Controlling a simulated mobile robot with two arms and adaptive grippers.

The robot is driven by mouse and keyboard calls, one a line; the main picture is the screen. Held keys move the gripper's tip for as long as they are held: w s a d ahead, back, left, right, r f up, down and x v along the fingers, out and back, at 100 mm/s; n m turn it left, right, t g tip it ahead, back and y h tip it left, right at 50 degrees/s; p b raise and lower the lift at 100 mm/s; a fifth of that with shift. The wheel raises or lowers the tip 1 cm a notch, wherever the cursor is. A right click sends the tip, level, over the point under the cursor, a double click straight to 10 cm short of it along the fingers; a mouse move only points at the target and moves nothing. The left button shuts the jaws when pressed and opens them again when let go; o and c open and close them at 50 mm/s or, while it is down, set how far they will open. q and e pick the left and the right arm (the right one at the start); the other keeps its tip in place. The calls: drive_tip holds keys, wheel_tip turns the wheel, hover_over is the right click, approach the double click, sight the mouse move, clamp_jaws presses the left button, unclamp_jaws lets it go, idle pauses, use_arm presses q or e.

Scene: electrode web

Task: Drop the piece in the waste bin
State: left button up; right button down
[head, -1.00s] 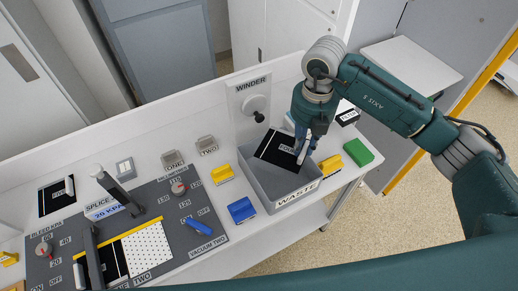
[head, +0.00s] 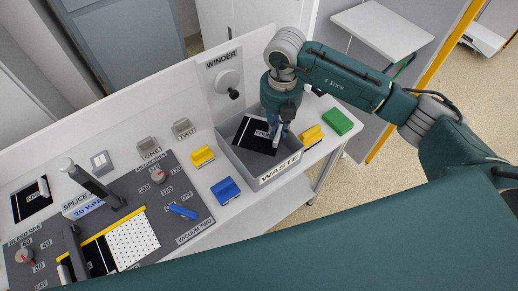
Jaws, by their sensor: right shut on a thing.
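The piece (head: 250,136) is a flat black sheet with a white stripe and a small label. It is tilted inside the opening of the grey waste bin (head: 274,176), whose front carries the word WASTE. My right gripper (head: 277,138) points down over the bin and is shut on the piece near its right edge. Whether the piece touches the bin floor cannot be told. My left gripper is not in view.
A yellow block (head: 202,156) and a blue block (head: 225,190) sit left of the bin. Another yellow block (head: 310,136) and a green block (head: 338,121) sit right of it. The winder panel (head: 222,80) stands behind. The splice board (head: 140,215) fills the left.

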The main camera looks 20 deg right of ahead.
drive_tip(key=c, duration=1.7)
unclamp_jaws()
drive_tip(key=shift+o, duration=0.7)
wheel_tip(320, 180, up, 12)
